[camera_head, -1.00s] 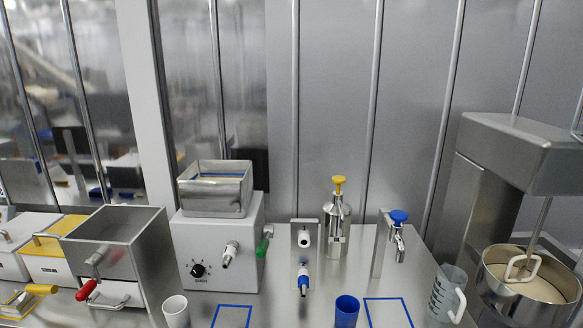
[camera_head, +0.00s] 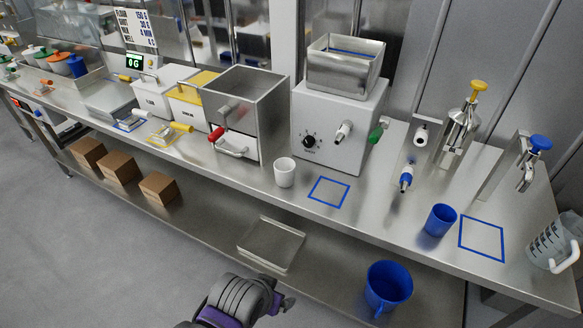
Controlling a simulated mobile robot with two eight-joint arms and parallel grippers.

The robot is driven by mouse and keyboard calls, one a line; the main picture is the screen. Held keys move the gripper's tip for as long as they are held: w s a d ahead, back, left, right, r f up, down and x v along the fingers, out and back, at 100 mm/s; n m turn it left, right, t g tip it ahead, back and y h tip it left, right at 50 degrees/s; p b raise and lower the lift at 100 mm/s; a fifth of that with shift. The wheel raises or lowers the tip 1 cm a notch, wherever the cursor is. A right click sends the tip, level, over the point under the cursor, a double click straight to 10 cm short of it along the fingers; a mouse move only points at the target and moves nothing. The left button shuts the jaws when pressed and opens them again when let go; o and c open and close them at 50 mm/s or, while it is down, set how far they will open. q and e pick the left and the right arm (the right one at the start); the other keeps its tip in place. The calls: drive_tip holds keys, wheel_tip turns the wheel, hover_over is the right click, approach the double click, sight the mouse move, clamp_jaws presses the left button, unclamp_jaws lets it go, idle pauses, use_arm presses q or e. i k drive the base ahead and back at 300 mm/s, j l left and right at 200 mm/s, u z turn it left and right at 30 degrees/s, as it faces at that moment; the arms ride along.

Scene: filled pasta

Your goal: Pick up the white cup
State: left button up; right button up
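The white cup (camera_head: 285,172) stands upright near the front edge of the steel counter. It is left of a blue square outline (camera_head: 328,192) and in front of the white machine with a black dial (camera_head: 327,130). Nothing touches the cup. A dark grey and purple part of one of my arms shows at the bottom, well below and in front of the counter; it looks like my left arm. I see no gripper fingers on it. My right arm is out of view.
A steel box with a red-handled lever (camera_head: 238,120) stands left of the cup. A blue cup (camera_head: 440,219) stands to the right, with a measuring jug (camera_head: 554,243) beyond.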

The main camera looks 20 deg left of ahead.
sight(284, 168)
drive_tip(key=i+j, duration=0.1)
drive_tip(key=j, duration=0.75)
drive_tip(key=i+j, duration=0.1)
drive_tip(key=j, duration=0.75)
drive_tip(key=z, duration=0.05)
